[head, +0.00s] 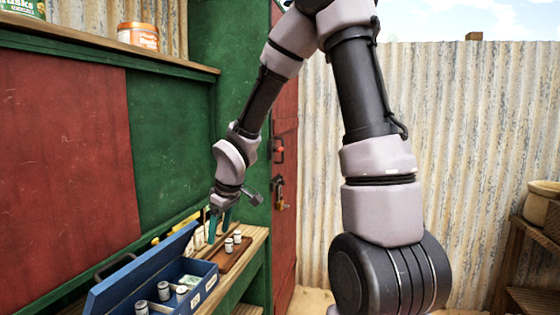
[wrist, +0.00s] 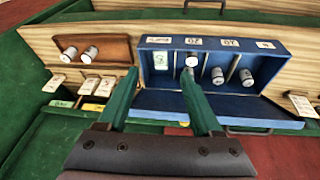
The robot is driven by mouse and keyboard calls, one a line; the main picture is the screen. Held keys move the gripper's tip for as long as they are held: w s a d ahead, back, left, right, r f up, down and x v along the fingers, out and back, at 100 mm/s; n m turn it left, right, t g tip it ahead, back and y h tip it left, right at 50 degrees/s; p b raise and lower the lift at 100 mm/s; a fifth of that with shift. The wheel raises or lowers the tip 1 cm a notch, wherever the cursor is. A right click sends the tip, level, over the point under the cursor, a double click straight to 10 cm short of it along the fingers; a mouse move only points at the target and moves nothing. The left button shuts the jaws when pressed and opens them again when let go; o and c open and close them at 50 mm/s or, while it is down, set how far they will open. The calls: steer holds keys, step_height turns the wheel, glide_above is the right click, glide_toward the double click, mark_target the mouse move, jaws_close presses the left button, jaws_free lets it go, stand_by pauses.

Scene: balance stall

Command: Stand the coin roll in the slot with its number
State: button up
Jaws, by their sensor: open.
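My gripper (head: 220,228), with teal fingers, is open over the counter. In the wrist view the open gripper (wrist: 160,73) has nothing visible between its fingers. A blue box (wrist: 150,101) lies beyond the fingertips, divided into slots with white labels. Small coin rolls stand in it: one (wrist: 192,61) by the right fingertip, another (wrist: 217,76) and a third (wrist: 247,77) farther right. A brown wooden tray (wrist: 120,50) to the left holds two more rolls, one (wrist: 68,54) and another (wrist: 90,53). The label marks are too small to read surely.
The blue box's raised lid (head: 140,270) stands at the left of the head view. White tags (wrist: 88,84) lie near the wooden tray, and more (wrist: 302,104) lie at the right. A green wall and shelf (head: 100,45) rise behind the counter.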

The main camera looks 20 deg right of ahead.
steer(key=s+d+r+m+t+h, duration=0.1)
steer(key=s+d+r+m, duration=0.2)
steer(key=d+r, duration=0.3)
steer(key=s+d+r+m+t+h, duration=0.1)
steer(key=s+d+r+m, duration=0.25)
steer(key=r, duration=0.45)
steer(key=s+d+r+m+t+y, duration=0.1)
steer(key=s+d+r+m+y, duration=0.1)
steer(key=s+r+m, duration=0.4)
steer(key=shift+s+d+r+m+t, duration=0.35)
steer(key=shift+s+d+r, duration=0.25)
steer(key=shift+s+r, duration=1.3)
steer(key=shift+s+f, duration=0.45)
